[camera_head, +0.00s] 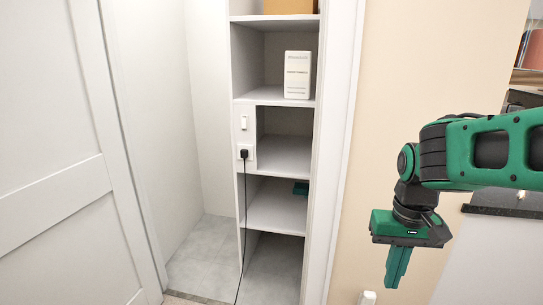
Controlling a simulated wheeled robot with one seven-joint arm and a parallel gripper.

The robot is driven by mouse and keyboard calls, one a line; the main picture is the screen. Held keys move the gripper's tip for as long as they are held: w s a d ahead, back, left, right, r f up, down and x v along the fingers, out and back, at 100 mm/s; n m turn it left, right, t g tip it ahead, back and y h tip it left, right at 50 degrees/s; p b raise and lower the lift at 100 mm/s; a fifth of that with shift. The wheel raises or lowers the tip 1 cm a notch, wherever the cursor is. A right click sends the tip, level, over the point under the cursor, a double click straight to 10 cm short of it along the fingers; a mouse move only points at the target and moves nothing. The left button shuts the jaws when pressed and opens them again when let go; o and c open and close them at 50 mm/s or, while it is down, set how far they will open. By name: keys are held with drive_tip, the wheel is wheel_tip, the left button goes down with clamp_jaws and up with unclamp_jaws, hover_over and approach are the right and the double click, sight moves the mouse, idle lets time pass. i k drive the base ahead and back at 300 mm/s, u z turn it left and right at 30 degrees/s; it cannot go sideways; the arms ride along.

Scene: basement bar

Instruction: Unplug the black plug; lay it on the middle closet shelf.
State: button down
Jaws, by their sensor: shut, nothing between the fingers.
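The black plug (244,154) sits in a white outlet plate on the front edge of the closet's left upright. Its black cord (243,220) hangs straight down to the floor. The closet shelves (272,196) are white and stacked to the right of the plug. The shelf level with the plug (286,160) looks bare. My gripper (396,270) is at the right, well apart from the plug, in front of the beige wall. Its green fingers point down, shut and empty.
A white box with lettering (297,75) stands on an upper shelf, and a brown box (290,5) is at the top. A small dark green item (300,188) lies on a lower shelf. A white switch (243,122) is above the outlet. A white door (60,170) stands at the left.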

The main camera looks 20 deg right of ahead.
sight(243, 154)
drive_tip(key=u, duration=0.4)
drive_tip(key=k, duration=0.65)
drive_tip(key=u, duration=0.95)
drive_tip(key=k, duration=0.7)
drive_tip(key=u, duration=0.25)
drive_tip(key=i, duration=1.3)
drive_tip(key=z, duration=1.1)
drive_tip(key=i, duration=1.15)
drive_tip(key=z, duration=0.8)
drive_tip(key=i, duration=0.45)
drive_tip(key=z, duration=0.25)
